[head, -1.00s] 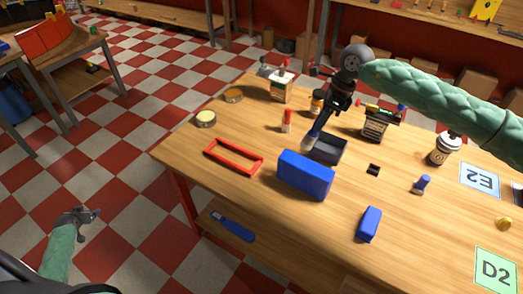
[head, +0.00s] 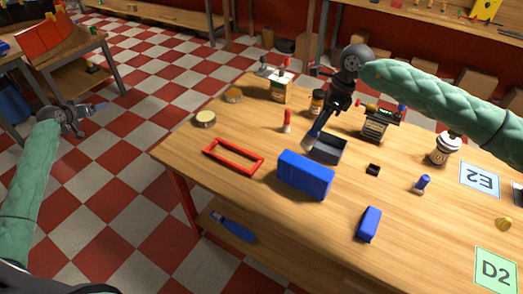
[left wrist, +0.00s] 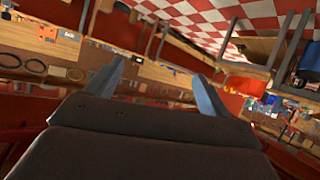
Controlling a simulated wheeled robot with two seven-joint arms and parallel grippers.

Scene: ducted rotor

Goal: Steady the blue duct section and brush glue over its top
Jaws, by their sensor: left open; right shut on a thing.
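The blue duct section (head: 305,176) stands on the wooden table as a thick upright block, its top edge uncovered. Whether the tip touches the tray or carries glue I cannot tell. My left gripper (head: 90,112) is open and empty over the floor, left of the table; its spread fingers also show in the left wrist view (left wrist: 157,88).
A red rectangular frame (head: 233,157) lies left of the duct section. Jars and small boxes line the back. A blue-handled tool (head: 234,227) lies on the lower shelf.

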